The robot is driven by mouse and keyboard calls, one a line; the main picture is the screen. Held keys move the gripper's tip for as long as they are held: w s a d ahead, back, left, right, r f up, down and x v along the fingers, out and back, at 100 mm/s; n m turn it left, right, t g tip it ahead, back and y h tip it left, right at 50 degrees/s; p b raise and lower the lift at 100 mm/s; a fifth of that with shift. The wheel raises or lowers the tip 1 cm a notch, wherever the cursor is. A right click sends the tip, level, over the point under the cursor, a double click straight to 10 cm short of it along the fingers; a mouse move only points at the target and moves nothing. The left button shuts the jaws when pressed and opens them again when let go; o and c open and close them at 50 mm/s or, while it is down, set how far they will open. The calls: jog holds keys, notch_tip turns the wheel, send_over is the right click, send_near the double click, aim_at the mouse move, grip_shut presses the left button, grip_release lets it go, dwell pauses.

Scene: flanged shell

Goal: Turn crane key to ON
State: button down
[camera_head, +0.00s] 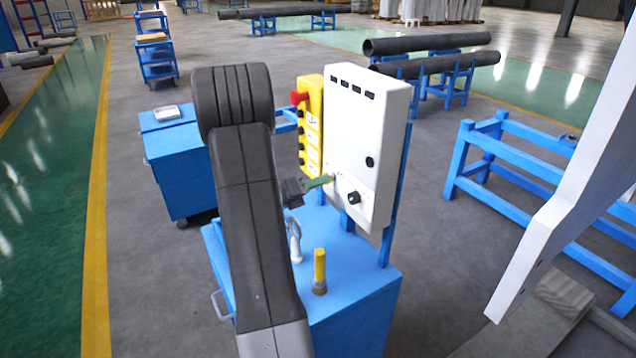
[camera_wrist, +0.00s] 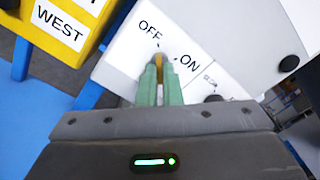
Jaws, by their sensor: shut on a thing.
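The white control box (camera_head: 365,135) stands upright on a blue cart. The crane key (camera_wrist: 159,61) shows in the wrist view as a small yellow-brown piece between the green fingertips of my gripper (camera_wrist: 160,74). My gripper is shut on it, close to the box face. The OFF label (camera_wrist: 150,30) lies just above the key and the ON label (camera_wrist: 188,63) to its right. The key's exact angle is hard to tell because the fingers cover most of it. In the head view my gripper (camera_head: 322,181) reaches the lower left of the box, and the key is mostly hidden.
A yellow pendant (camera_head: 311,130) with a red button hangs left of the box. A black knob (camera_head: 353,197) sits right of my gripper. The blue cart (camera_head: 355,300) holds a yellow-handled tool (camera_head: 319,268) and a white item (camera_head: 295,240). A blue frame (camera_head: 540,170) stands at right.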

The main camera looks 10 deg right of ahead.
jog(key=shift+f, duration=0.1)
jog(key=m+b, duration=0.1)
jog(key=b, duration=0.1)
jog(key=m+b, duration=0.2)
jog(key=b, duration=0.1)
jog(key=shift+f+m, duration=0.25)
jog(key=shift+m, duration=0.05)
jog(key=m+b, duration=0.5)
jog(key=b, duration=0.2)
jog(key=shift+m, duration=0.3)
jog(key=m+b, duration=0.4)
jog(key=b, duration=0.2)
jog(key=m+b, duration=0.4)
jog(key=b, duration=0.1)
jog(key=shift+r, duration=0.2)
jog(key=shift+r+m, duration=0.1)
jog(key=shift+m, duration=0.3)
jog(key=c, duration=1.6)
grip_release()
